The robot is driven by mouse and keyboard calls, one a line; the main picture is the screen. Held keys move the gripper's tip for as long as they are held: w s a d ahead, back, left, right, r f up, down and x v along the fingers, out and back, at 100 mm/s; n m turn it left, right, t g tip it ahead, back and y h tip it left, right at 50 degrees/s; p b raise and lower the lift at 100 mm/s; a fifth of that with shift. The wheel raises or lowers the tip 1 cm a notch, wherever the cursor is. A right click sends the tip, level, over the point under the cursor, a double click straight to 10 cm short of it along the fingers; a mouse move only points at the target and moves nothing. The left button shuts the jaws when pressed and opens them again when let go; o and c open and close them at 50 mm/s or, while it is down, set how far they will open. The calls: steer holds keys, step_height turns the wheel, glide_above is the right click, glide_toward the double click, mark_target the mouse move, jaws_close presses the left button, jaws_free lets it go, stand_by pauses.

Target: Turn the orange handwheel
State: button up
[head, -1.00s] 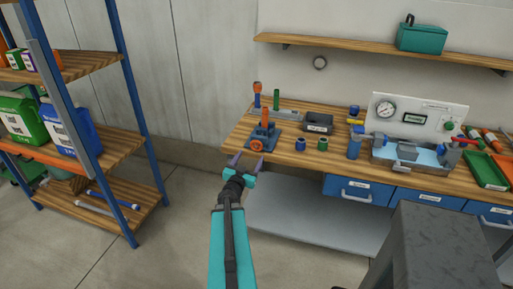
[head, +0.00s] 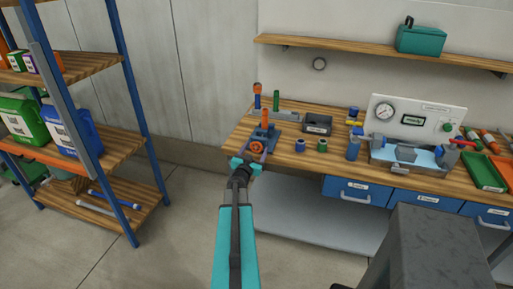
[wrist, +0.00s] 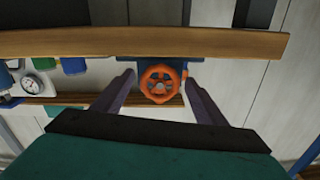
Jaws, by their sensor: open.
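The orange handwheel (wrist: 161,84) is a small spoked wheel on the front of a blue fixture (head: 264,133) at the workbench's left end. It also shows in the head view (head: 257,147), just beyond my gripper (head: 248,160). In the wrist view my gripper (wrist: 161,82) is open, with one purple-grey finger on each side of the wheel and visible gaps between. The wheel appears between the fingertips, but I cannot tell whether they reach its depth. Nothing is held.
The wooden workbench (head: 290,158) has its edge close to the gripper. A grey tray (head: 318,124) and small blue and green parts stand right of the fixture. A shelf rack (head: 128,110) stands at the left. Floor between rack and bench is clear.

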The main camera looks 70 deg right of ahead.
steer(key=shift+d, duration=0.45)
steer(key=c, duration=1)
steer(key=shift+d, duration=0.15)
steer(key=shift+c, duration=0.2)
